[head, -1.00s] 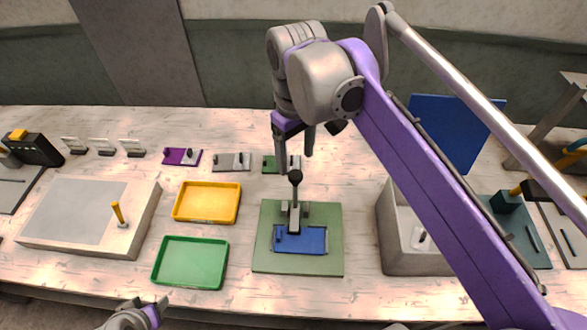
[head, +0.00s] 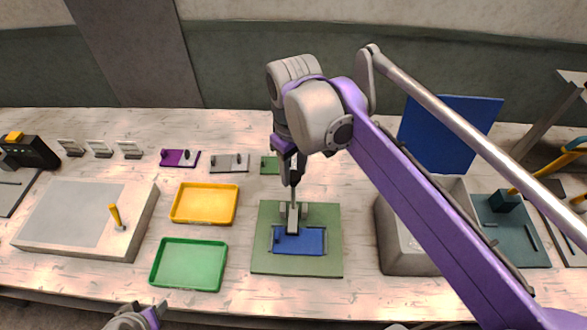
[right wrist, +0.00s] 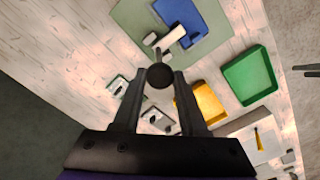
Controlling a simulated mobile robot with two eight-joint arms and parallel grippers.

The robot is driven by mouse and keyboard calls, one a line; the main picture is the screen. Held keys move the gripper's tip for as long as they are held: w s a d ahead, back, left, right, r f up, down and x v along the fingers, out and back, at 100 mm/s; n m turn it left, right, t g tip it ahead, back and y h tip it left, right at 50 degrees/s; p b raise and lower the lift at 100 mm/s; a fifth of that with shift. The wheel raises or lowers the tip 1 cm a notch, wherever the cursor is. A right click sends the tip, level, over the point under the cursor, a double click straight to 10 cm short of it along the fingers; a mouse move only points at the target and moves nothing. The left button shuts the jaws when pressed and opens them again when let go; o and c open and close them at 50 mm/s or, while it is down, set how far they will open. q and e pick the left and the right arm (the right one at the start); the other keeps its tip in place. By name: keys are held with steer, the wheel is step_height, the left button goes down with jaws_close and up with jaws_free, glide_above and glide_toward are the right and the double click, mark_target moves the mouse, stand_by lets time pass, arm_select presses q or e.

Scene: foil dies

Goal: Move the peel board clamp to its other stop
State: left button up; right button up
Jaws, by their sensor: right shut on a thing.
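The peel board (head: 325,262) is a green plate with a blue pad (head: 312,243) on it, on the bench in the middle. Its clamp (head: 293,217) is a grey arm between two grey blocks, reaching onto the pad, with an upright handle. The handle's black ball knob (right wrist: 159,75) shows between my fingertips in the right wrist view. My right gripper (head: 291,180) is shut on this knob above the board; its fingers mostly hide the knob in the head view. My left gripper (head: 148,309) is low at the front left, its fingertips apart and empty.
A yellow tray (head: 205,219) and a green tray (head: 158,268) lie left of the board. A grey box with a yellow-handled lever (head: 88,246) is farther left. A grey bin (head: 405,262) stands at right. Small coloured plates (head: 226,163) lie behind.

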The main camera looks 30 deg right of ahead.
jaws_close()
stand_by(1.0)
